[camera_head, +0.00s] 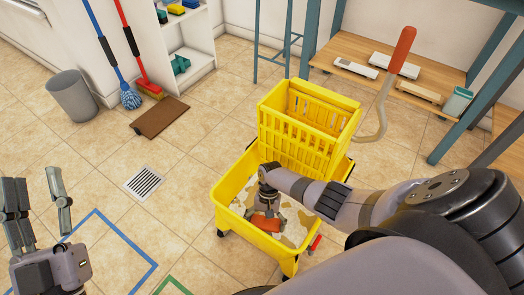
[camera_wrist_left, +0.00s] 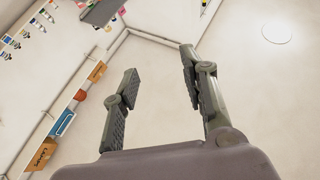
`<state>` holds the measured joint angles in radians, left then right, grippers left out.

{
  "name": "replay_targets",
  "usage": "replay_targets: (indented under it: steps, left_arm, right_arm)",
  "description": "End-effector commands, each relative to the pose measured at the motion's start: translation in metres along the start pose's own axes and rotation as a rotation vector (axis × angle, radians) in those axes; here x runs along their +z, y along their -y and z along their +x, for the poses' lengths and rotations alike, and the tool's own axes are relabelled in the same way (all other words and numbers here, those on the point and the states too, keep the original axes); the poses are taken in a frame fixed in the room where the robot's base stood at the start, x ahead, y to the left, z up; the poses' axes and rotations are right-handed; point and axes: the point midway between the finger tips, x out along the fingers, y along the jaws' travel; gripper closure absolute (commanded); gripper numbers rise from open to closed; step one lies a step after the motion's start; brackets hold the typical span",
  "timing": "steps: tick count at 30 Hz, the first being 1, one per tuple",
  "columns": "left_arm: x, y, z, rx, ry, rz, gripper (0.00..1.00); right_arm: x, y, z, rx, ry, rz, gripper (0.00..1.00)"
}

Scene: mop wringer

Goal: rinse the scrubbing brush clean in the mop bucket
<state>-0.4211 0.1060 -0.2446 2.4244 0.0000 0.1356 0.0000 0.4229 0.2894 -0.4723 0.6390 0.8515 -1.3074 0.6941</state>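The yellow mop bucket (camera_head: 228,187) stands on the tiled floor, with murky, patchy water inside. My right arm reaches in from the right, and its gripper (camera_head: 267,214) is down inside the bucket. Its fingers close around an orange-red block, apparently the scrubbing brush (camera_head: 265,223), at the water's surface. The bristles are hidden. My left gripper (camera_head: 42,205) is raised at the far left, away from the bucket, open and empty.
A yellow wringer (camera_head: 300,130) with a red-gripped lever (camera_head: 402,50) sits on the bucket's far end. A floor drain (camera_head: 144,182), a brown mat (camera_head: 160,117) and a grey bin (camera_head: 72,95) lie left. A wooden shelf (camera_head: 350,48) stands behind. Floor between drain and bucket is clear.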

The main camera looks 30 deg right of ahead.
Motion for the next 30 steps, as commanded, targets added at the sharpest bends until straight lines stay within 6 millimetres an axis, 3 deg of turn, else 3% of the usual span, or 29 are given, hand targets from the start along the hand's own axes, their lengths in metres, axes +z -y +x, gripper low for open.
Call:
replay_targets:
  steps: [21,30]
  left_arm:
    - [0.078,0.012,-0.022,-0.024,0.468,0.016,0.60]
    - [0.081,0.012,-0.024,-0.024,0.470,0.016,0.60]
  right_arm:
    - [0.010,-0.027,0.004,0.000,0.001,0.000,0.36]
    - [0.009,-0.025,0.005,-0.001,0.000,-0.001,0.36]
